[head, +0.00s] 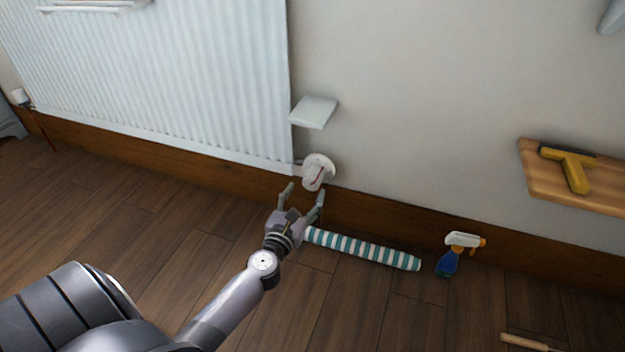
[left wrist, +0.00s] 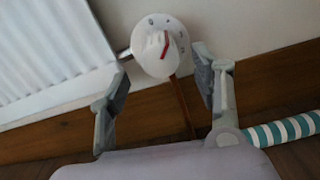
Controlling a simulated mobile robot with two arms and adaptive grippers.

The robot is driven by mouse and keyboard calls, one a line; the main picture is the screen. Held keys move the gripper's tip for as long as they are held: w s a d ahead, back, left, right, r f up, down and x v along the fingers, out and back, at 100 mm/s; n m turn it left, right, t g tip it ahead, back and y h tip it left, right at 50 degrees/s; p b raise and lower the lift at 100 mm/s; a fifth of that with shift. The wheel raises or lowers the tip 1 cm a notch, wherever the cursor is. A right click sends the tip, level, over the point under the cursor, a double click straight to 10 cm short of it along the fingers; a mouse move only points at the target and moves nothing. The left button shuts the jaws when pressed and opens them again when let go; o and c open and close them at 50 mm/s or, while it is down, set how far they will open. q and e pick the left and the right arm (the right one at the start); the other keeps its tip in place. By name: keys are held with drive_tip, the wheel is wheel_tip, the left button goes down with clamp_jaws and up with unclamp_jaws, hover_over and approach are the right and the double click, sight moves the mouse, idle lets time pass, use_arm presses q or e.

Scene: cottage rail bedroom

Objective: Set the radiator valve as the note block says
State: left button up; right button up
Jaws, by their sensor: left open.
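The radiator valve (head: 317,173) is a white round dial with a raised grip and a red pointer line, at the lower right corner of the white radiator (head: 200,75). In the left wrist view the valve (left wrist: 160,47) shows small dark marks around its rim, too small to read surely. My left gripper (head: 305,193) is open just in front of the valve and below it. In the left wrist view its fingers (left wrist: 160,85) stand to either side, apart from the dial. A pale block (head: 314,111) juts from the wall above the valve; no writing on it is readable. My right gripper does not show.
A teal and white striped roll (head: 362,248) lies on the floor right of my left gripper. A spray bottle (head: 458,254) stands farther right. A wooden shelf (head: 535,180) holds a yellow-handled tool (head: 575,171). A wooden-handled item (head: 525,342) lies at the lower right.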

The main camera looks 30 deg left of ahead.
sight(310, 186)
use_arm(q)
drive_tip(key=b+x, duration=0.1)
drive_tip(key=x, duration=0.4)
drive_tip(key=shift+w+a, duration=0.25)
drive_tip(key=shift+w, duration=0.45)
drive_tip(key=c, duration=1.2)
drive_tip(key=shift+o, duration=0.2)
